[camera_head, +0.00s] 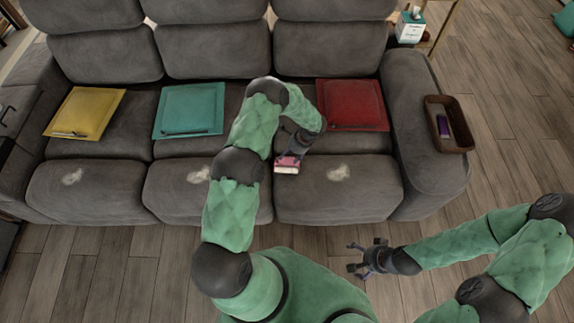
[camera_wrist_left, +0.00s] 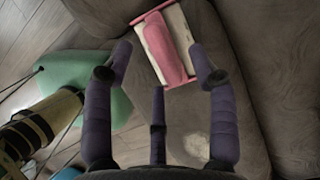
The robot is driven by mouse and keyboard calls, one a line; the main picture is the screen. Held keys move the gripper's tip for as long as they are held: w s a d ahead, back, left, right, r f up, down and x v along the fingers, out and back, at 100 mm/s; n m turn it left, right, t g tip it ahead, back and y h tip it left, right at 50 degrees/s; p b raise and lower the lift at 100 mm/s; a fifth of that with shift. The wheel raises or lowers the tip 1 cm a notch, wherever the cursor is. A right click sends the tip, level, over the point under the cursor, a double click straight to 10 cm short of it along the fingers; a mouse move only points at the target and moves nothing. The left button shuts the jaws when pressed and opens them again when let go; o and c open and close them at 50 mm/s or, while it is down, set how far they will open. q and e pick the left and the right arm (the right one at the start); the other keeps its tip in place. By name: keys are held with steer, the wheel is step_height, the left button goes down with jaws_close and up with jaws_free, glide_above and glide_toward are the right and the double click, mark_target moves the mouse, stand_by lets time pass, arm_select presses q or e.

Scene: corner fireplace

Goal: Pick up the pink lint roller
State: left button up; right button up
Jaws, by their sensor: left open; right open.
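The pink lint roller (camera_head: 287,162), pink with a pale white part, is at the front of the grey sofa's seat, near the gap between the middle and right cushions. In the left wrist view the roller (camera_wrist_left: 165,46) lies just beyond the fingertips. My left gripper (camera_head: 293,148) hangs over it and partly hides it in the head view. The left wrist view shows its fingers (camera_wrist_left: 160,62) spread apart, with the roller between and past the two front ones. My right gripper (camera_head: 362,258) is open and empty over the floor, in front of the sofa.
Yellow (camera_head: 84,113), teal (camera_head: 189,110) and red (camera_head: 352,105) square items lie on the sofa seat (camera_head: 330,190). A brown basket (camera_head: 461,138) holding a purple item sits on the right armrest. Wooden floor (camera_head: 500,100) is clear to the right.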

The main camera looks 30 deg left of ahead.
mark_target(288, 159)
arm_select(q)
steer(key=x, duration=0.1)
steer(key=b+x, duration=0.1)
steer(key=x, duration=0.2)
steer(key=shift+d+f, duration=0.1)
steer(key=shift+d, duration=0.25)
steer(key=shift+s+a+f+b, duration=0.1)
steer(key=shift+a+f+b, duration=0.05)
steer(key=shift+f+b, duration=0.2)
steer(key=shift+c, duration=0.3)
jaws_close()
